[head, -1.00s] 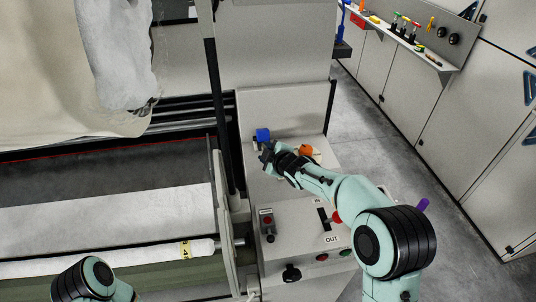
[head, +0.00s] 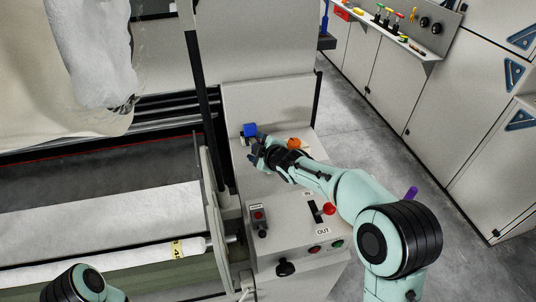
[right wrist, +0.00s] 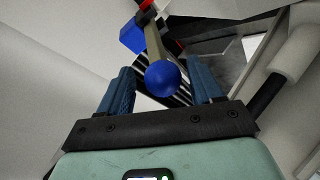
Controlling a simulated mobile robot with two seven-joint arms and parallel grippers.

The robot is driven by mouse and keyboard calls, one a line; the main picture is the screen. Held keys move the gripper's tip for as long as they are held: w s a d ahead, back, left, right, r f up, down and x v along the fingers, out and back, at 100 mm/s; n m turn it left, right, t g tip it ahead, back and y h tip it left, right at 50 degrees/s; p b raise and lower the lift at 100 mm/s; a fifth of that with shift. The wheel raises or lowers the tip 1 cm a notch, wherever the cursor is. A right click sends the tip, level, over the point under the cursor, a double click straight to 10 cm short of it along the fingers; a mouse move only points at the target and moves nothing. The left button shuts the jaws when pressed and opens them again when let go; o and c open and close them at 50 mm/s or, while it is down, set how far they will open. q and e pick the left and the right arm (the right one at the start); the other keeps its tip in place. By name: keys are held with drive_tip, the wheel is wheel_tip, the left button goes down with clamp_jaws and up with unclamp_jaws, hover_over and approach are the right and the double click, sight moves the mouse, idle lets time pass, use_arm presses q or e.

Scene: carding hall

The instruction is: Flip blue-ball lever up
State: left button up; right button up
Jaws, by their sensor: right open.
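The blue ball (right wrist: 163,78) of the lever shows in the right wrist view at the end of a tan rod (right wrist: 154,42), which runs up the picture away from me. My right gripper (right wrist: 160,88) is open, with one dark blue finger on each side of the ball; I cannot tell whether either touches it.
An orange knob (head: 294,143) is right beside my right wrist. A red knob (head: 329,209) on a slotted lever marked OUT is near my forearm. A black upright post (head: 199,95) and the roller machine are to the left. Open floor (head: 365,165) lies right.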

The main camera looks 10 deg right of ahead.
use_arm(q)
drive_tip(key=shift+s+f+b, duration=0.4)
drive_tip(key=shift+f+b, duration=0.1)
drive_tip(key=shift+f, duration=0.2)
drive_tip(key=shift+s+f+b, duration=0.45)
drive_tip(key=shift+f, duration=0.2)
drive_tip(key=shift+s+f+b, duration=0.4)
drive_tip(key=shift+f+b, duration=0.1)
drive_tip(key=shift+f, duration=0.2)
use_arm(e)
drive_tip(key=v, duration=1.1)
drive_tip(key=shift+s+a, duration=0.1)
